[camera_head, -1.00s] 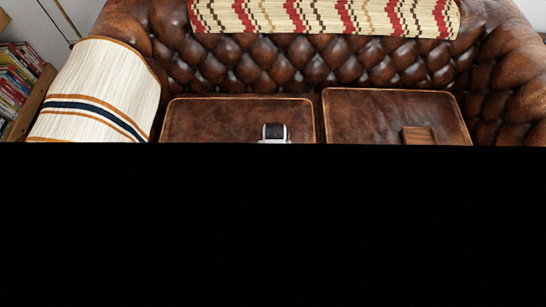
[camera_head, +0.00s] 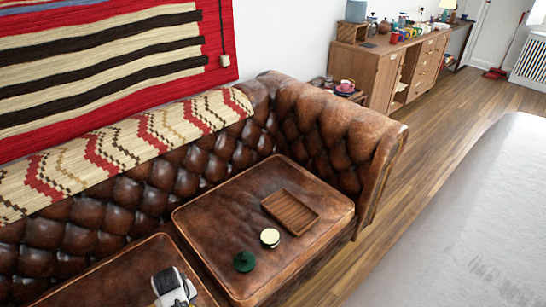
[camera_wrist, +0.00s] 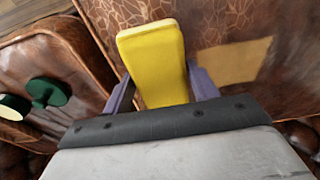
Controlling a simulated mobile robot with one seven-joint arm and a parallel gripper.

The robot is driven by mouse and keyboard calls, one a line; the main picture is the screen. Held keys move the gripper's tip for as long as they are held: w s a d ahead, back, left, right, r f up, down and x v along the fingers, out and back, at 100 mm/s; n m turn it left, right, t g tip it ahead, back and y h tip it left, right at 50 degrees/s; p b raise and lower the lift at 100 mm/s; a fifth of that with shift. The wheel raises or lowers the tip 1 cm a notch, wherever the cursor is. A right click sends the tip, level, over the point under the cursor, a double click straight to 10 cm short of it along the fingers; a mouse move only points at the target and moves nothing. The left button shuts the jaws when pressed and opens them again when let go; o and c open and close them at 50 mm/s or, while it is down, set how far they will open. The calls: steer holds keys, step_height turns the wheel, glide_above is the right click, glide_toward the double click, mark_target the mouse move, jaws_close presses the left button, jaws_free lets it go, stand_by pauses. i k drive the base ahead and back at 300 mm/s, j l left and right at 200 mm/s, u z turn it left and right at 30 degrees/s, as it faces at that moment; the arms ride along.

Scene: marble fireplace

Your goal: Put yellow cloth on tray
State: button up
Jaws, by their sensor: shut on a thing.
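The yellow cloth (camera_wrist: 155,60) shows as a smooth, thick yellow piece in the wrist view. My gripper (camera_wrist: 163,88) is shut on it, with a purple finger on each side. The brown wooden tray (camera_head: 290,212) lies on the right seat cushion of the leather sofa in the head view, and its inside looks empty. I cannot see the tray in the wrist view.
A cream-topped round item (camera_head: 270,238) and a green round item (camera_head: 244,261) are near the tray on the cushion (camera_head: 215,220). The sofa's arm (camera_head: 345,125) rises behind the tray.

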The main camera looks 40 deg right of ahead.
mark_target(295, 216)
steer(key=i+l+u, duration=0.1)
steer(key=l+u, duration=0.15)
steer(key=l, duration=1.4)
steer(key=l+u, duration=0.3)
steer(key=l, duration=1.3)
steer(key=k, duration=0.05)
